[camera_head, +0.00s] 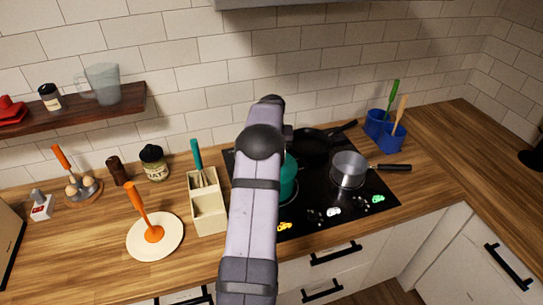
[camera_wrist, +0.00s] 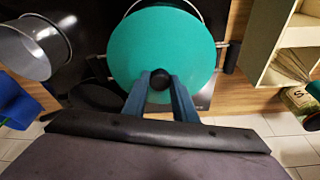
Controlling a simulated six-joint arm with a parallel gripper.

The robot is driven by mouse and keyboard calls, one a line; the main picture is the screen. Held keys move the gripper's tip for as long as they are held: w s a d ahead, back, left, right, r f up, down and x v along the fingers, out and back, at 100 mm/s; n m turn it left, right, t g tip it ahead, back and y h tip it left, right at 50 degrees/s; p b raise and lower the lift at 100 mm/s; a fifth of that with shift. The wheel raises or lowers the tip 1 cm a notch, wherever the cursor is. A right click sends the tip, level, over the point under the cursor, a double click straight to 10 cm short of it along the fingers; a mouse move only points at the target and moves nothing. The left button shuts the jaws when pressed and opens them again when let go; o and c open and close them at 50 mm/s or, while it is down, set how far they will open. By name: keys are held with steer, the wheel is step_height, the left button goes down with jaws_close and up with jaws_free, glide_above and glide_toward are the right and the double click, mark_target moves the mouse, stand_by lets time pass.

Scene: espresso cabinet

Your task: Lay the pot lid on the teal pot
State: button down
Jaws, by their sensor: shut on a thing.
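The pot lid (camera_wrist: 160,40) is a teal disc with a black knob, filling the upper middle of the wrist view. My gripper (camera_wrist: 160,82) is shut on the knob, with one blue finger on each side. The teal pot (camera_head: 289,180) stands on the hob in the head view, mostly hidden behind my arm. In the wrist view the lid covers most of the pot; side handles (camera_wrist: 232,56) and a thin pale rim arc show past its edge. I cannot tell whether the lid touches the rim.
A grey saucepan (camera_head: 349,169) stands right of the pot on the black hob (camera_head: 318,193), with a dark frying pan (camera_head: 311,140) behind. Blue utensil pots (camera_head: 391,137) stand at the back right. A cream caddy (camera_head: 208,219) and a plate (camera_head: 172,243) are left of the hob.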

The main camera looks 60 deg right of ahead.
steer(key=c, duration=0.8)
jaws_free()
steer(key=shift+r, duration=0.1)
steer(key=shift+r+p, duration=1.75)
steer(key=shift+r, duration=1.65)
